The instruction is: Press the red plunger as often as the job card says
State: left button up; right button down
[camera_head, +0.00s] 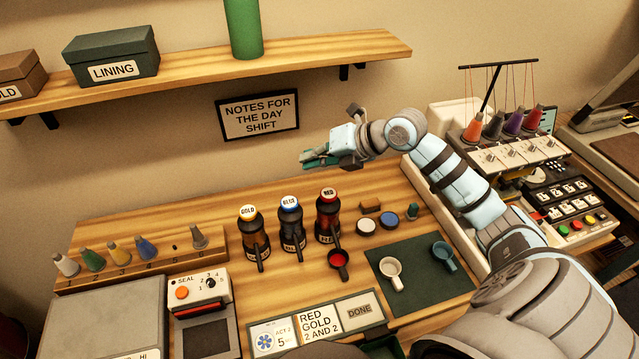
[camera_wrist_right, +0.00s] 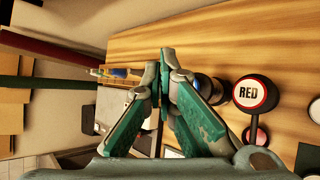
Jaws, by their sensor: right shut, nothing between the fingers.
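The red plunger (camera_head: 328,192) tops a dark dispenser bottle labelled RED. Its RED cap also shows large in the right wrist view (camera_wrist_right: 254,94). My right gripper (camera_head: 308,162) is above and slightly left of the red plunger, apart from it. Its fingers are shut and empty, also seen in the right wrist view (camera_wrist_right: 160,62). The job card (camera_head: 318,318) reads RED GOLD 2 AND 2. Blue (camera_head: 290,203) and gold (camera_head: 248,212) plungers stand left of the red one. A dark cup with red contents (camera_head: 339,262) sits in front of the red dispenser. My left gripper is out of view.
Small pots (camera_head: 388,219) sit right of the red dispenser. A seal device (camera_head: 199,292) and thread cones (camera_head: 145,247) are at left. A shelf (camera_head: 330,50) hangs above.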

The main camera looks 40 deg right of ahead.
aim_at(331, 192)
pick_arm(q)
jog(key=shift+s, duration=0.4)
pick_arm(e)
jog(key=d+h, duration=0.1)
jog(key=d, duration=0.2)
jog(key=s+d+h, duration=0.1)
jog(key=d, duration=0.1)
jog(key=shift+s+d+r+g+h, duration=0.1)
jog(key=shift+r+g+h, duration=0.1)
jog(key=shift+g+h, duration=0.1)
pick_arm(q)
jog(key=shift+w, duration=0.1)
pick_arm(e)
jog(key=shift+f, duration=0.1)
pick_arm(q)
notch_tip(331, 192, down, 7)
jog(key=b, duration=0.6)
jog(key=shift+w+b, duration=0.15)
jog(key=shift+b, duration=0.25)
pick_arm(e)
notch_tip(331, 192, down, 9)
jog(key=shift+r, duration=0.1)
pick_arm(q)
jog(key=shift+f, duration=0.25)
pick_arm(e)
jog(key=shift+f, duration=0.35)
